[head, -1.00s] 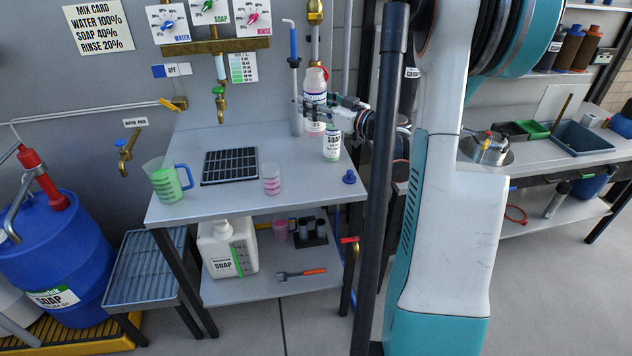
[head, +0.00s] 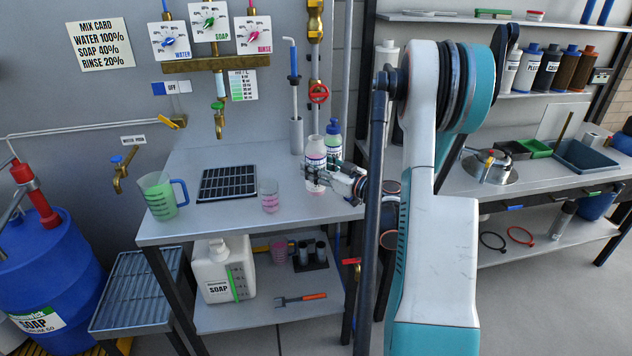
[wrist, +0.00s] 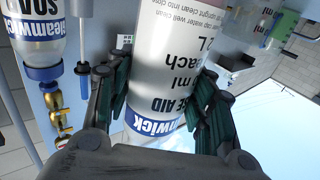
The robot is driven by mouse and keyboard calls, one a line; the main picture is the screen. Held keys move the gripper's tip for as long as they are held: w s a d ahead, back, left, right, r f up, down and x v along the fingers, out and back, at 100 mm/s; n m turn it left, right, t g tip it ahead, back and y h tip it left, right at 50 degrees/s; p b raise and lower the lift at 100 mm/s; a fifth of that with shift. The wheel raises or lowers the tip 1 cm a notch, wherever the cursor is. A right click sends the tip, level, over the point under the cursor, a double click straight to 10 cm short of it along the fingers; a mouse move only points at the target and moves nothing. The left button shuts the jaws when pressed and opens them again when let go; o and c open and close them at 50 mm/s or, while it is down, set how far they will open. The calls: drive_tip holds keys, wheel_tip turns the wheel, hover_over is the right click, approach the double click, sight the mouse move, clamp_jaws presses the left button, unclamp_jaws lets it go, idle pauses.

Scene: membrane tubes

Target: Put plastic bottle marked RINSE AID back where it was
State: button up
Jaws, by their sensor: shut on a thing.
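The RINSE AID bottle (head: 316,157) is white with a blue label band and pink contents showing low down. My gripper (head: 318,174) is shut around its body over the right part of the tap-side table (head: 225,220). The bottle looks upright; I cannot tell whether its base touches the tabletop. In the wrist view, which is upside down, the RINSE AID bottle (wrist: 168,75) fills the space between my gripper's fingers (wrist: 160,100). A SOAP bottle (head: 333,138) with a blue cap stands close behind it, and also shows in the wrist view (wrist: 32,35).
A black grid mat (head: 228,184), a small cup with pink marks (head: 269,196) and a jug of green liquid (head: 160,197) stand to the left. A grey tube holder (head: 296,136) with a blue-handled rod is behind. The table's front middle is clear.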

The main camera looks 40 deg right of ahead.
drive_tip(key=shift+f+b, duration=0.8)
drive_tip(key=shift+f, duration=1.3)
drive_tip(key=shift+f, duration=0.2)
drive_tip(key=o, duration=1.4)
drive_tip(key=shift+r, duration=0.2)
drive_tip(key=shift+s, duration=0.25)
drive_tip(key=shift+s+d+b, duration=0.15)
drive_tip(key=shift+s+d, duration=0.1)
drive_tip(key=shift+s, duration=1.65)
drive_tip(key=shift+s+d+b, duration=0.2)
drive_tip(key=shift+s, duration=1.75)
drive_tip(key=shift+s+d+b, duration=0.15)
drive_tip(key=shift+s+d, duration=0.1)
drive_tip(key=shift+s, duration=1.65)
